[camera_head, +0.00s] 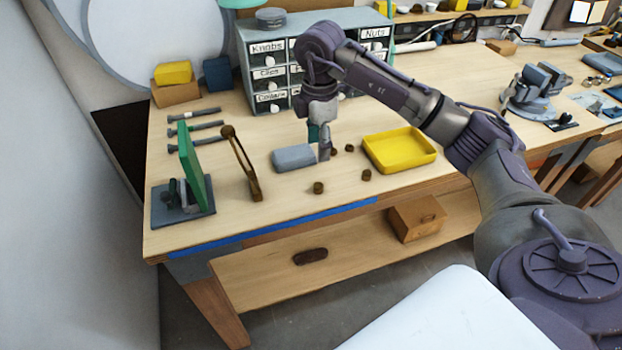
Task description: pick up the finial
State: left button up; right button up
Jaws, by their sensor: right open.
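Several small dark-brown knob-like pieces stand on the workbench; any of them may be the finial, and I cannot tell which. One brown piece (318,188) is nearest the front edge, another (366,175) is to its right, and a third (349,148) is farther back. One more brown piece (333,152) is right beside my right gripper (324,156). That gripper points down, low over the bench, next to a grey-blue block (293,158). It is open, and its fingertips are small and partly hard to see. My left gripper is not in view.
A yellow tray (430,160) lies right of the pieces. A brown harp-like frame (240,163) and a green panel on a dark base (170,213) stand left. A labelled drawer cabinet (244,62) is behind. The bench's front strip is mostly clear.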

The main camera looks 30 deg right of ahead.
jog(key=p, duration=0.1)
send_over(318, 185)
jog(key=f, duration=0.6)
jog(key=shift+s, duration=0.3)
notch_tip(318, 185, down, 3)
jog(key=shift+w+p, duration=0.15)
jog(key=shift+p, duration=0.85)
notch_tip(318, 185, down, 2)
jog(key=shift+w+f+p, duration=0.1)
jog(key=shift+f+p, duration=0.15)
jog(key=shift+p, duration=0.1)
jog(key=shift+f, duration=0.4)
jog(key=shift+c, duration=0.2)
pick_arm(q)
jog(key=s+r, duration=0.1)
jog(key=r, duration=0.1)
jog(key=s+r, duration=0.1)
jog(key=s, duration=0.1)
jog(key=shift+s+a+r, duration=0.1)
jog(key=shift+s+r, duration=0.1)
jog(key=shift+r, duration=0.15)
pick_arm(e)
jog(key=c, duration=0.9)
